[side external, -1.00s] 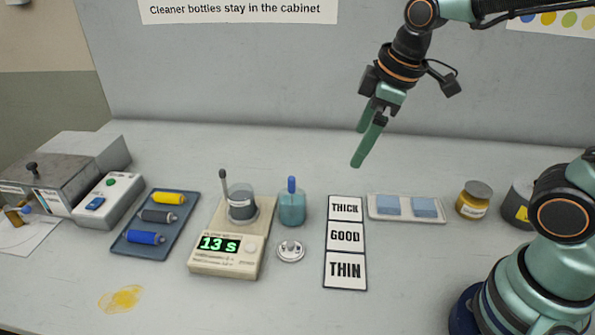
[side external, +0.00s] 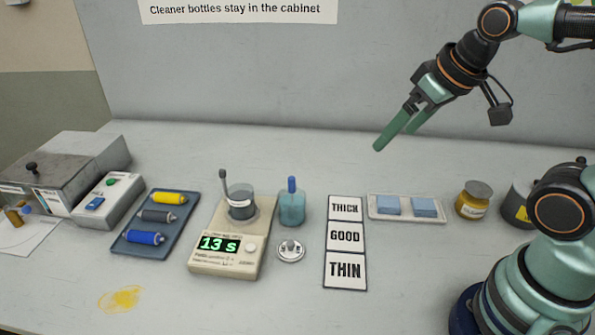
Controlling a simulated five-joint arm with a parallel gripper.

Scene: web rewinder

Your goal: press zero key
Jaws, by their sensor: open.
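A beige device (side external: 228,263) stands left of the middle of the table. Its display (side external: 219,244) reads "13 s" in green. A pale round button (side external: 250,248) sits right of the display; any marking on it is too small to read. My gripper (side external: 397,138) is open and empty, high above the table at the upper right. Its green fingers point down and left, well apart from the device.
A lidded teal jar (side external: 292,208) and a small metal disc (side external: 290,251) stand right of the device. THICK, GOOD and THIN cards (side external: 345,237), a tray with blue blocks (side external: 405,217) and a yellow jar (side external: 474,202) lie further right. A blue tray (side external: 171,229) holds coloured cylinders.

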